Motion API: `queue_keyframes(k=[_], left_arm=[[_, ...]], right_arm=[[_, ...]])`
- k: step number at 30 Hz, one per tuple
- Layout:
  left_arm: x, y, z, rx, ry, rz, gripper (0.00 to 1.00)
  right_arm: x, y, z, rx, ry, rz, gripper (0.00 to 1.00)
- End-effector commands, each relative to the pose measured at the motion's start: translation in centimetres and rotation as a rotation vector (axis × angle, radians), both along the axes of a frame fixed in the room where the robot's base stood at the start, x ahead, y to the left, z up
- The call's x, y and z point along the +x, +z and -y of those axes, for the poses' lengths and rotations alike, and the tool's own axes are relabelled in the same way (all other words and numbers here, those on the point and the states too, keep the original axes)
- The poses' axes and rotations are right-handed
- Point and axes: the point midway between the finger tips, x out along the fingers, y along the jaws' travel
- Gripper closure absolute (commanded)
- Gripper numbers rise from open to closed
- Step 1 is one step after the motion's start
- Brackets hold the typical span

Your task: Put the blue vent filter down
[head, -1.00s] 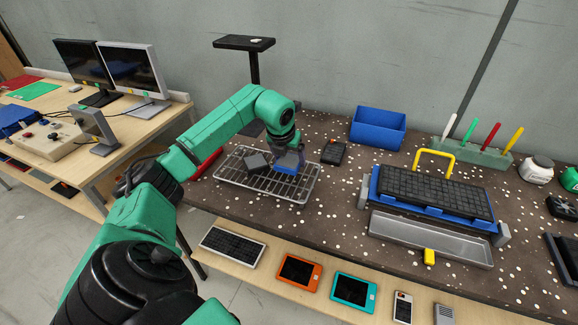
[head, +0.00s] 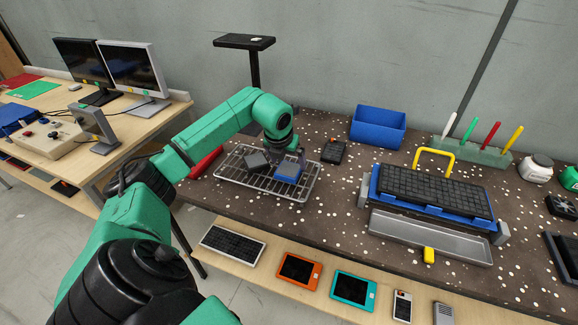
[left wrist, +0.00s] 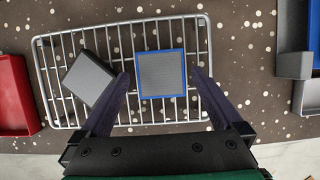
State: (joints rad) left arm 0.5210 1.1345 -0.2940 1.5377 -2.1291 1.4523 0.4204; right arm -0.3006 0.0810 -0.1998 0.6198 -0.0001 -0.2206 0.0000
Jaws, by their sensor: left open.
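The blue vent filter (left wrist: 161,74) has a blue frame around a grey mesh face. It lies on the wire rack (left wrist: 55,77), toward the right of the rack in the left wrist view. In the head view the filter (head: 288,171) also rests on the rack, just below my left gripper (head: 285,153). In the left wrist view my left gripper (left wrist: 161,92) is open, with one finger on each side of the filter and gaps between them. My right gripper is not in view.
A dark grey block (left wrist: 89,77) lies tilted on the rack beside the filter. A red bin (left wrist: 14,97) stands left of the rack. In the head view a black device (head: 334,151) and a blue bin (head: 378,127) are to the right.

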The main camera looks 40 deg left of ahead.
Motion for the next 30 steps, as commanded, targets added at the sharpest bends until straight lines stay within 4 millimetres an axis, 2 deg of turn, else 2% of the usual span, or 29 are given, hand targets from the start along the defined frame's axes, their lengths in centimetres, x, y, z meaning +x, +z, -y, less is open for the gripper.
queue_keyframes(k=[6,10,14,30], left_arm=[[-2.1,5.5,0.7,0.004,0.000,0.004,0.00],[-2.9,7.5,1.0,0.001,0.001,0.003,0.00],[-3.1,8.1,1.1,0.000,0.000,0.001,0.00],[-3.1,8.0,1.1,0.000,0.001,0.000,0.00]], right_arm=[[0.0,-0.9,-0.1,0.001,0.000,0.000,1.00],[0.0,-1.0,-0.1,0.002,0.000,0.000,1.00],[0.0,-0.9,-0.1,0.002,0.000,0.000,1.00],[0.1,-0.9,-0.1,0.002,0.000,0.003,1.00]])
